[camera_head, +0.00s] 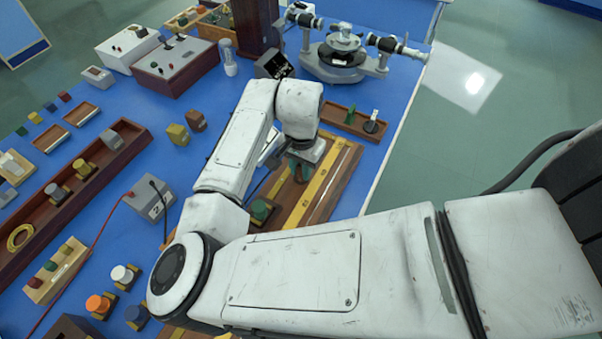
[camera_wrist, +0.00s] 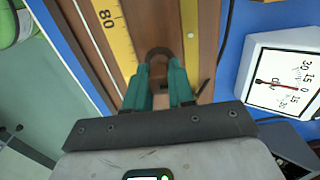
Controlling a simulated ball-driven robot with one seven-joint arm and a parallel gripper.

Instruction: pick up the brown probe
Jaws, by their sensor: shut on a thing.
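My gripper (camera_wrist: 160,72) shows in the wrist view with its two teal fingers close together on a dark brown, rounded piece, which I take to be the brown probe (camera_wrist: 158,52). Only its curved end shows; the fingers hide the rest. The piece is over a wooden board, and I cannot tell whether it touches it. In the head view my gripper (camera_head: 300,168) is low over the wooden board with yellow scales (camera_head: 328,187), partly hidden by my wrist. The brown probe cannot be made out there.
A white dial meter (camera_wrist: 283,78) stands right of the board in the wrist view. In the head view, a small wooden tray (camera_head: 350,120) and a grey spectrometer (camera_head: 342,55) are beyond the board. The blue bench holds many other items.

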